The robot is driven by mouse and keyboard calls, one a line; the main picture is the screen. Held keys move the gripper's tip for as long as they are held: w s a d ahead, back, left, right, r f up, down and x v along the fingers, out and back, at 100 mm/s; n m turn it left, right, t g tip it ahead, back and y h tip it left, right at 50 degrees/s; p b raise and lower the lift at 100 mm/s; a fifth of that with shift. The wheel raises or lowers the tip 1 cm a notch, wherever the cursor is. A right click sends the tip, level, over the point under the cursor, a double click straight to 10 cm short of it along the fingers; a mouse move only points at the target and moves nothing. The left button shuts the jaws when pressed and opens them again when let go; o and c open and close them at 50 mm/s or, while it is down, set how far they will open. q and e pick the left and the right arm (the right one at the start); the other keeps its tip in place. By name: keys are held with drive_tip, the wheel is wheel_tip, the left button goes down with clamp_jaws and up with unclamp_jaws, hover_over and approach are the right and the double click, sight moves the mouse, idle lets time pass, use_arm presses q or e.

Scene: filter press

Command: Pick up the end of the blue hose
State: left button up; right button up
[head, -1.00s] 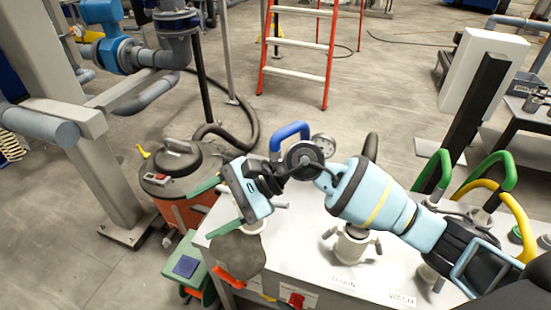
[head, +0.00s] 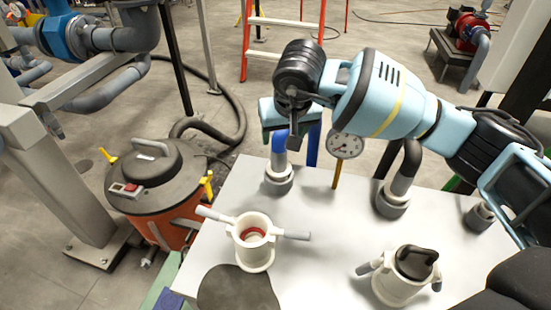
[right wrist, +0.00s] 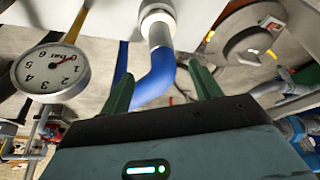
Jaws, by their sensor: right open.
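The blue hose (head: 279,143) rises from a grey collar (head: 278,183) on the white bench top; its upper part is hidden behind my right gripper in the head view. In the right wrist view, the bent blue hose (right wrist: 156,82) runs from a grey fitting (right wrist: 159,30) down between the green fingers. My right gripper (right wrist: 160,72) is open, with one finger on each side of the hose; I cannot tell whether they touch it. In the head view, the right gripper (head: 287,122) is over the bench's far left side. My left gripper is not in view.
A pressure gauge (head: 345,145) stands right of the hose, close to the gripper. A black hose (head: 408,165) rises further right. Two cream ports with handles, one open (head: 253,242) and one capped (head: 402,275), sit nearer. An orange vacuum (head: 155,190) stands left of the bench.

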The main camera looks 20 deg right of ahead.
sight(281, 146)
drive_tip(key=shift+s+x, duration=0.2)
drive_tip(key=shift+x, duration=1.75)
drive_tip(key=shift+s+x, duration=0.15)
drive_tip(key=shift+x, duration=1.75)
drive_tip(key=shift+a+f, duration=0.1)
drive_tip(key=shift+a, duration=0.1)
drive_tip(key=c, duration=1.2)
drive_tip(key=shift+c, duration=0.2)
